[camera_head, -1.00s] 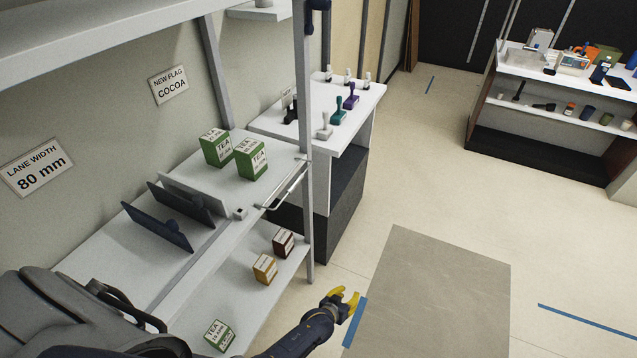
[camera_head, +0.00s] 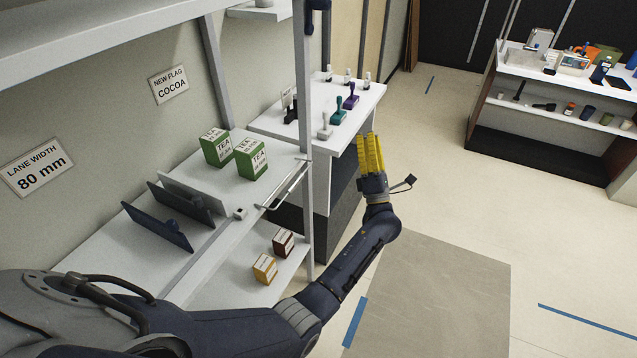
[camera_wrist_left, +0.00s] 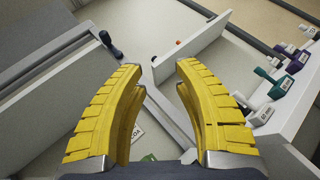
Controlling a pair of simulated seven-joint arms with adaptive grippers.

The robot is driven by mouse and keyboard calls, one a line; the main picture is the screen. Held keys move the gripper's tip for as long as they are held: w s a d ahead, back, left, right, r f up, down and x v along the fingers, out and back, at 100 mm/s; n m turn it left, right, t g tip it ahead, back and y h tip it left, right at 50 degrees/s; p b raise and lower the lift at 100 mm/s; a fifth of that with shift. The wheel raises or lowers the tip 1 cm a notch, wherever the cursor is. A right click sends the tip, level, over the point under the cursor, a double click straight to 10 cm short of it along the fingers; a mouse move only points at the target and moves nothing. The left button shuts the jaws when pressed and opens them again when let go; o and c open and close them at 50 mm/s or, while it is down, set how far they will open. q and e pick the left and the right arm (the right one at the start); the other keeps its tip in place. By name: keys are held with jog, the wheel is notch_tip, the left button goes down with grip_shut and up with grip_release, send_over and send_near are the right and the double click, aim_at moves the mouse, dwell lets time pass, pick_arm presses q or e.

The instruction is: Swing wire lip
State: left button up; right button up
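The wire lip (camera_head: 284,189) is a thin pale metal bar along the front edge of the upper shelf (camera_head: 232,188), just left of the upright post (camera_head: 308,130). My left gripper (camera_head: 369,138) points upward to the right of that post, clear of the wire lip. In the left wrist view, the yellow fingers of my left gripper (camera_wrist_left: 158,69) stand apart with nothing between them. I cannot clearly pick out the wire lip in that view. My right gripper is not in view.
Green tea boxes (camera_head: 251,158) and dark dividers (camera_head: 157,227) stand on the upper shelf. Yellow and brown boxes (camera_head: 265,268) sit below. A white stand (camera_head: 362,95) with coloured stamps is behind my left gripper. Open floor (camera_head: 440,190) lies right.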

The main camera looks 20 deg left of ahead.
aim_at(296, 182)
pick_arm(q)
jog(key=s+a+r+n+g+y, duration=0.35)
jog(key=n+g, duration=0.55)
jog(key=n, duration=0.3)
jog(key=s+a+r+n+g+y, duration=0.4)
jog(key=n+g, duration=0.4)
jog(key=n, duration=0.5)
jog(key=s+a+f+n+g+h, duration=0.1)
jog(key=s+f+n+g+h, duration=0.15)
jog(key=f+n+h, duration=0.4)
jog(key=s+a+f+n+g+h, duration=0.1)
jog(key=s+f+n+g+h, duration=0.15)
jog(key=f+n, duration=0.65)
jog(key=shift+t+h, duration=0.3)
jog(key=shift+h, duration=0.05)
jog(key=shift+f+x, duration=0.15)
jog(key=shift+x, duration=1.75)
jog(key=shift+f+x, duration=0.15)
jog(key=shift+x, duration=1.8)
jog(key=shift+s+d+r, duration=0.1)
jog(key=shift+s+d, duration=0.05)
jog(key=shift+d, duration=0.05)
grip_shut()
